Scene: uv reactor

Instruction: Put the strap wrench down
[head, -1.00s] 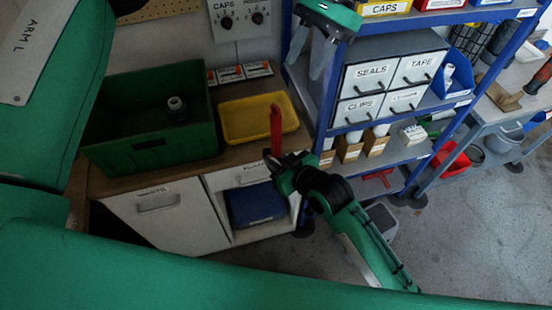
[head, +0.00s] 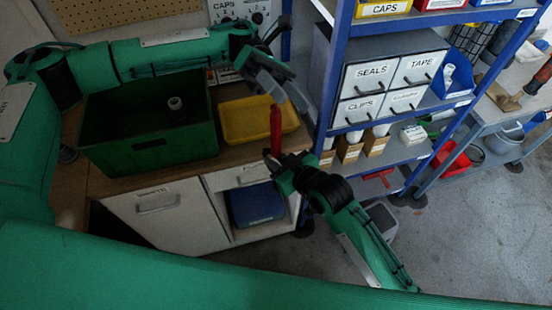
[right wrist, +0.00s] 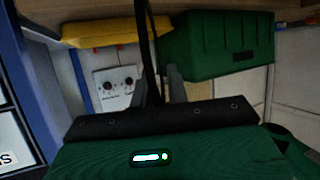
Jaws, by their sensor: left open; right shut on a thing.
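The strap wrench (head: 276,128) shows in the head view as a red handle standing upright in front of the yellow tray (head: 238,137). My right gripper (head: 277,160) is shut on its lower end, by the front edge of the workbench. In the right wrist view a dark strip, likely part of the wrench (right wrist: 147,45), rises between the fingers. My left gripper (head: 284,93) is open and empty, above the right end of the bench, just above and behind the handle's top. Whether the wrench touches the bench cannot be told.
A green crate (head: 107,150) with a grey and black fitting (head: 177,110) inside stands left of the yellow tray. A blue shelf rack (head: 335,65) with labelled drawers (head: 398,80) stands close on the right. Little bare bench top shows around the tray.

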